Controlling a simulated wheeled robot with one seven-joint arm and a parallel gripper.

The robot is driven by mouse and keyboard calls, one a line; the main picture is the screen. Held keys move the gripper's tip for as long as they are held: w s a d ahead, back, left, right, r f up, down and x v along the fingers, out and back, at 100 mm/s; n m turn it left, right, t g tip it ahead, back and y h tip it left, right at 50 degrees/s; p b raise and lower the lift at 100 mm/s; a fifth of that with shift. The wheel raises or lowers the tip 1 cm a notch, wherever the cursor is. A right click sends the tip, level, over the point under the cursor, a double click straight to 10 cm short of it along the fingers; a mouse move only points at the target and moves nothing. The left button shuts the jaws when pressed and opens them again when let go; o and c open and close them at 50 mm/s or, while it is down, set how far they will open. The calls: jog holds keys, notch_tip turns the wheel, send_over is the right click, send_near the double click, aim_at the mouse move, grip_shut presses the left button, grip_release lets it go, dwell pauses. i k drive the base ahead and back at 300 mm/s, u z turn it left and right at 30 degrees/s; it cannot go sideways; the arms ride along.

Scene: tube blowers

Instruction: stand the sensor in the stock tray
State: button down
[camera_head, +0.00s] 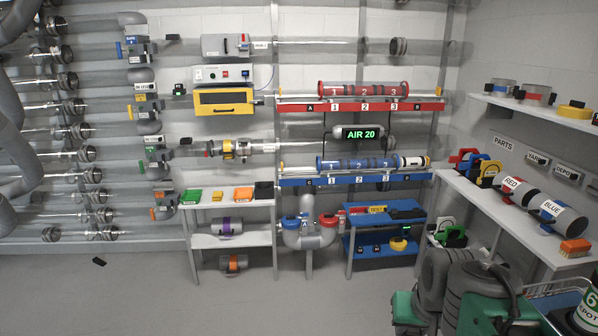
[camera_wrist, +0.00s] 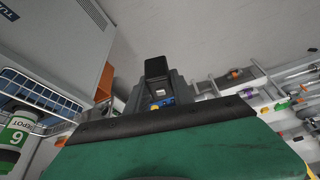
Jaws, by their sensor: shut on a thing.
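My gripper (camera_wrist: 160,98) shows in the wrist view beyond a broad green part of mine. It is shut on a small dark block (camera_wrist: 155,68); I cannot tell for sure whether this is the sensor. The grip itself is mostly hidden, and a little blue and yellow shows below the block. In the head view my folded arm fills the lower right and the gripper cannot be made out. I cannot single out the stock tray for certain. A blue two-level rack (camera_head: 388,216) holds small dark and coloured pieces at the centre right.
A wire basket (camera_wrist: 40,92) with a "DEPOT 6" canister (camera_wrist: 14,135) is close at left in the wrist view. A white bench (camera_head: 518,222) with red and blue cylinders runs along the right wall. A white shelf stand (camera_head: 232,240) is left of centre.

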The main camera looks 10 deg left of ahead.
aim_at(192, 197)
jog(key=u, duration=0.3)
jog(key=i, duration=2.1)
jog(key=u, duration=1.1)
jog(key=i, duration=2.2)
jog(key=u, duration=1.35)
jog(key=i, duration=0.95)
jog(key=u, duration=0.4)
